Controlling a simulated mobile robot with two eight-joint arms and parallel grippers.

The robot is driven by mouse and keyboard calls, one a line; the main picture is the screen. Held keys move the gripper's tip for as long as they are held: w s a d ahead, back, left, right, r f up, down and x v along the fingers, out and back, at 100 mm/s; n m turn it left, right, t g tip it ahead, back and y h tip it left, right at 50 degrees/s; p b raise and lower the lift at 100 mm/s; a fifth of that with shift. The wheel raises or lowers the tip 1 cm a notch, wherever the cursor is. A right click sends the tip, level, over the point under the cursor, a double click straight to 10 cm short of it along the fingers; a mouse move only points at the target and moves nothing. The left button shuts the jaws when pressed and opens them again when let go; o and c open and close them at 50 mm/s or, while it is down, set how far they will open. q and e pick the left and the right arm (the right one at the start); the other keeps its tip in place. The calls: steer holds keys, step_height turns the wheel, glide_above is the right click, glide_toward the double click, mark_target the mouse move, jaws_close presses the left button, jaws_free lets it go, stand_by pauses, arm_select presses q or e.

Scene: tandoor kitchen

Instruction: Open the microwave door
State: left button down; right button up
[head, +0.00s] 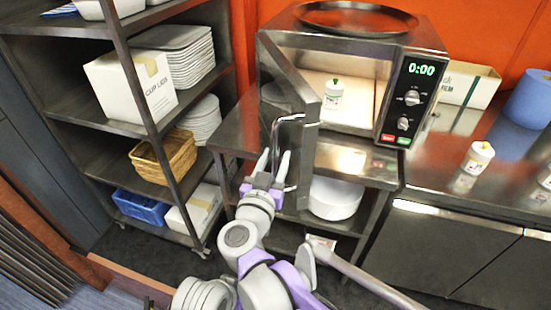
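The microwave (421,88) stands on a steel table, its display lit green at 0:00. Its door (287,75) is swung wide open toward me, hinged at the left. The lit interior shows, with a small white bottle with a green cap (333,94) in front of the opening or inside it; I cannot tell which. The door handle (275,136) is a thin metal bar on the door's outer face. My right gripper (272,163) is at the lower part of the handle, its pale fingers apart on either side of the bar. My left gripper is not in view.
A shelf rack (122,126) with plates, boxes and a wicker basket (176,157) stands left. A dark round tray (357,17) lies on the microwave. A white round container (335,198) sits below the microwave.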

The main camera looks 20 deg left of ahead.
mark_target(275, 122)
steer(key=shift+o, duration=0.3)
steer(key=shift+r, duration=0.1)
step_height(275, 122, up, 9)
steer(key=shift+p, duration=0.75)
steer(key=shift+w+r, duration=0.25)
steer(key=shift+r, duration=0.25)
steer(key=shift+s+f, duration=0.1)
steer(key=shift+f, duration=0.35)
steer(key=s+a+p, duration=0.1)
steer(key=s+a, duration=0.7)
steer(key=s, duration=0.1)
steer(key=shift+s+a, duration=0.2)
steer(key=shift+a, duration=0.05)
steer(key=shift+p, duration=0.35)
steer(key=shift+f, duration=0.1)
